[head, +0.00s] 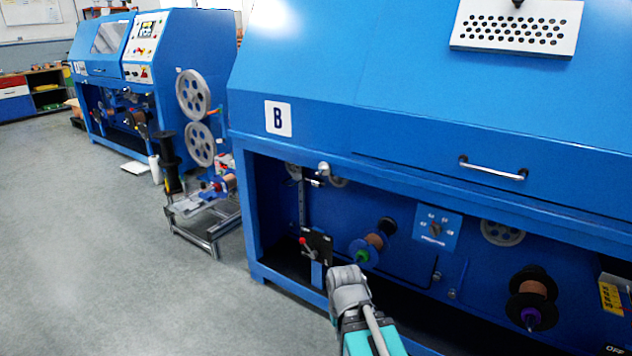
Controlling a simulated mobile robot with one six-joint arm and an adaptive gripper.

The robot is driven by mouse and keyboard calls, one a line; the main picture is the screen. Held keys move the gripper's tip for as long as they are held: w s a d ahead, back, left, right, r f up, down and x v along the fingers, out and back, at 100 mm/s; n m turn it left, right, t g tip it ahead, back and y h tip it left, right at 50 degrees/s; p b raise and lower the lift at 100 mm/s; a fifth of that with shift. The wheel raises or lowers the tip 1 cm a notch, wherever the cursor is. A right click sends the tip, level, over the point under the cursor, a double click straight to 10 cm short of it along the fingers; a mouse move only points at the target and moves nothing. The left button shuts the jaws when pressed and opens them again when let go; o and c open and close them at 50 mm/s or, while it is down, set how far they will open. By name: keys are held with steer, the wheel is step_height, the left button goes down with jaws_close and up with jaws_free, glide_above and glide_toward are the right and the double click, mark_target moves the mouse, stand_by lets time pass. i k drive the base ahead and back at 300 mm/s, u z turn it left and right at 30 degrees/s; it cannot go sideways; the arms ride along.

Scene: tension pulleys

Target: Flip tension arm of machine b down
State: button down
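Machine B (400,120) is the large blue cabinet at the right, with a white "B" label (278,118). In its open lower bay, at the left, a black plate (322,243) carries a short lever with a red knob (303,240); the knob is at the lever's upper left end. I cannot tell for certain whether this is the tension arm. My arm, grey and teal, rises from the bottom edge just right of and below that plate. Its grey end (348,284) is in front of the bay; no separate fingers can be made out, and contact cannot be judged.
The bay also holds a blue-flanged spool (368,250), a dial panel (437,223) and a black spool (533,297). The blue frame's lower rail edges the bay.

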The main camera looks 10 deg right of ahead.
mark_target(317, 182)
steer(key=k, duration=1.15)
steer(key=u, duration=0.4)
steer(key=i, duration=2.35)
steer(key=z, duration=0.7)
